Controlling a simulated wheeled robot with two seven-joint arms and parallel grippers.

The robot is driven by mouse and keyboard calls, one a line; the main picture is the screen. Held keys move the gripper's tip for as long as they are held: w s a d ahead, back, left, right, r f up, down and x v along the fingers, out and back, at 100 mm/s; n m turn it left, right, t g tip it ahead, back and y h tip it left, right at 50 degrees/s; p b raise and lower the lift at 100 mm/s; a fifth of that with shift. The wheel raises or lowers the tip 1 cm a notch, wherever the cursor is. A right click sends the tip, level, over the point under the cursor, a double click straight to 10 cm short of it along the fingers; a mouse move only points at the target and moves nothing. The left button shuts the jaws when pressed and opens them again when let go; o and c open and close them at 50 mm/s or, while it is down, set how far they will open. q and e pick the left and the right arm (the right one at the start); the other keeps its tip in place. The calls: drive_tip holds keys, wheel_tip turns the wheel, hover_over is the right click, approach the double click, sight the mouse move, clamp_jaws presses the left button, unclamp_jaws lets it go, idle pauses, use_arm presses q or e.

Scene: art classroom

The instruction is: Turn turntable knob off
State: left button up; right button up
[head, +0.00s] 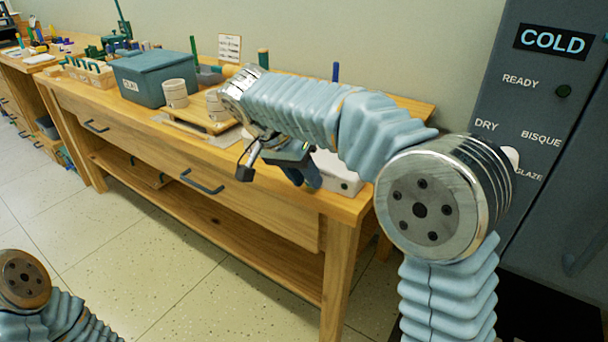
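My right arm reaches across the wooden workbench from the right, and my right gripper (308,180) is low over the bench's right end. Its fingers are small, dark and partly hidden, so I cannot tell whether they are open or shut. A white box-like unit (343,184) sits on the bench just right of the gripper, with a small dark spot on its front. It may be the turntable base; my arm hides most of it. I cannot make out a knob clearly, nor whether the gripper touches one. Of my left arm only a part shows at the lower left; its gripper is out of view.
The workbench (146,123) also holds a teal lidded box (146,84), pale pots (175,94) and a wooden board (188,123). A dark kiln-like cabinet (545,95) marked COLD stands at right, with a pale dial (512,157). Open floor lies in front.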

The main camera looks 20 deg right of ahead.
drive_tip(key=shift+r, duration=0.1)
drive_tip(key=v, duration=1.3)
drive_tip(key=shift+a+r, duration=0.2)
drive_tip(key=shift+r, duration=0.05)
drive_tip(key=shift+o, duration=0.5)
drive_tip(key=shift+s, duration=0.1)
